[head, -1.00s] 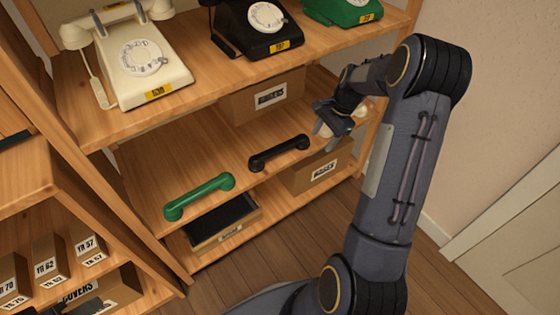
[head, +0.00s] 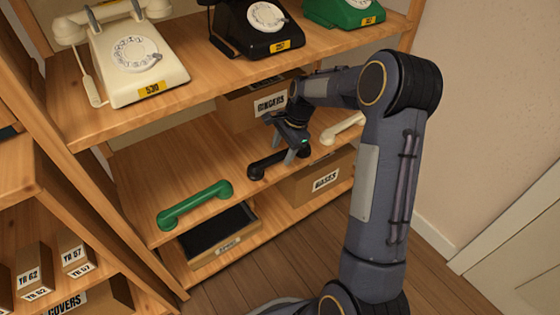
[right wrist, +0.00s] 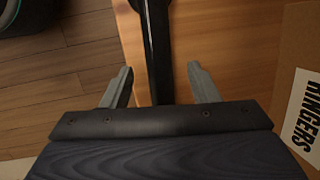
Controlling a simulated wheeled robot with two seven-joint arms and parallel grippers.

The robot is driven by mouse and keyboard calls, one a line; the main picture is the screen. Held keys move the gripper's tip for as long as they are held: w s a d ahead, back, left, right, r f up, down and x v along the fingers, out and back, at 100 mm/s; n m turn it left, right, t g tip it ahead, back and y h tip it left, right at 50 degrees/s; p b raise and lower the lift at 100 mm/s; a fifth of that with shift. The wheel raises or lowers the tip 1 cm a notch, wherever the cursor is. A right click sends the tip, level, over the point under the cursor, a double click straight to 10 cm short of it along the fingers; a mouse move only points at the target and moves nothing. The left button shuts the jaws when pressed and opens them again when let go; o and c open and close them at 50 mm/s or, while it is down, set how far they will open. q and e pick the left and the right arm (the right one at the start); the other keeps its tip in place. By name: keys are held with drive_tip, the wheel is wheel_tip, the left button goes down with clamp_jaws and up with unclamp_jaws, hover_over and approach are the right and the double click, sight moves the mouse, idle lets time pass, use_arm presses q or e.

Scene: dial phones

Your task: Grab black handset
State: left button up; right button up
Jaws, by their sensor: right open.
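The black handset (head: 264,167) lies on the middle wooden shelf between the green handset (head: 195,204) and the cream handset (head: 343,129). In the right wrist view the black handset (right wrist: 157,45) runs lengthwise between the spread fingers. My right gripper (head: 281,153) is open above the handset and hides part of it in the head view. The right wrist view shows its two fingers (right wrist: 160,88) apart, one on each side of the handset, with nothing gripped. I cannot tell how far above the handset the fingertips are. My left gripper is not in view.
A cardboard box marked RINGERS (head: 238,108) stands behind on the same shelf. The lower shelf holds a BASES box (head: 309,187) and a dark tray (head: 219,227). Cream (head: 138,62), black (head: 258,28) and green (head: 340,10) dial phones stand on the shelf above.

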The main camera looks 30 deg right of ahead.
sight(281, 154)
drive_tip(key=x, duration=0.3)
drive_tip(key=shift+b, duration=0.35)
drive_tip(key=shift+r, duration=0.1)
drive_tip(key=shift+c, duration=0.2)
clamp_jaws()
